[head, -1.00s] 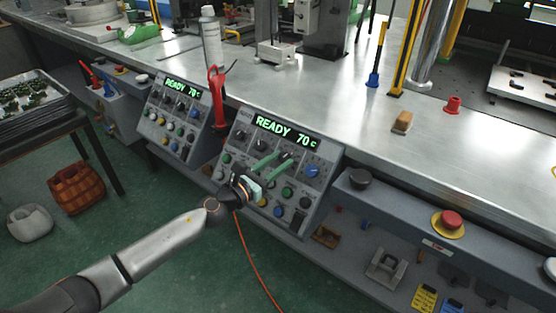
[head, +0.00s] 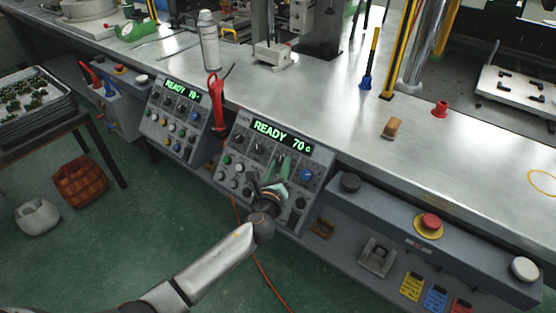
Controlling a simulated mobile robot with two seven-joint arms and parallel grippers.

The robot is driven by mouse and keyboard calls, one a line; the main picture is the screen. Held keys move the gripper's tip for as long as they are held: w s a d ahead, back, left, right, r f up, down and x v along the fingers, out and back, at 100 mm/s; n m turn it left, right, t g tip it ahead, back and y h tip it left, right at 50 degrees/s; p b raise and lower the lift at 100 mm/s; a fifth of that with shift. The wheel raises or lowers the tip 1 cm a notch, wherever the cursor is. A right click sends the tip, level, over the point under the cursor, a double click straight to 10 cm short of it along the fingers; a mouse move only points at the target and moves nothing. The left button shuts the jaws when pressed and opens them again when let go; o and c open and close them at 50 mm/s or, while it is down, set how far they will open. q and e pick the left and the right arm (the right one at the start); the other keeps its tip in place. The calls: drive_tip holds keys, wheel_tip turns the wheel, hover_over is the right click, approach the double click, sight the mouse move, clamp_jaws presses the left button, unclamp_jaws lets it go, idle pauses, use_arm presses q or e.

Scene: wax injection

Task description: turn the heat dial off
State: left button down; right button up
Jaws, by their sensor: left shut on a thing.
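The right control panel (head: 319,155) stands on the bench front with a green display (head: 282,137) reading "READY 70 c". Below the display is a row with black dials (head: 259,146) and a blue dial (head: 306,174). My left gripper (head: 279,165) is at this row, between the black dials and the blue dial. Its green fingers are shut on a dial there, which they and the wrist mostly hide. Lettering on the dials is too small to read. My right gripper is not in view.
A second panel (head: 172,115), also showing 70, stands to the left, with a red-handled tool (head: 216,100) between the two. A red emergency button (head: 430,221) sits on the grey ledge at right. An orange cable hangs below.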

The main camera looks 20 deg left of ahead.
use_arm(q)
drive_tip(key=shift+d+r+n+y, duration=0.1)
drive_tip(key=shift+r+n+y, duration=0.1)
drive_tip(key=shift+n+y, duration=0.35)
drive_tip(key=shift+n+g+y+p, duration=0.35)
drive_tip(key=shift+n+g+p, duration=0.3)
drive_tip(key=shift+n, duration=0.3)
drive_tip(key=shift+d+n+y+p, duration=0.1)
drive_tip(key=shift+n+y+p, duration=0.2)
drive_tip(key=shift+n, duration=0.3)
drive_tip(key=shift+w+n+g, duration=0.1)
drive_tip(key=shift+n+g, duration=0.25)
drive_tip(key=shift+n, duration=0.05)
drive_tip(key=shift+y, duration=0.3)
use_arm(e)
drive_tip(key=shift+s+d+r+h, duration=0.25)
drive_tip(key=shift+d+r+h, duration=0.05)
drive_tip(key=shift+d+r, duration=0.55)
use_arm(q)
drive_tip(key=c, duration=0.5)
unclamp_jaws()
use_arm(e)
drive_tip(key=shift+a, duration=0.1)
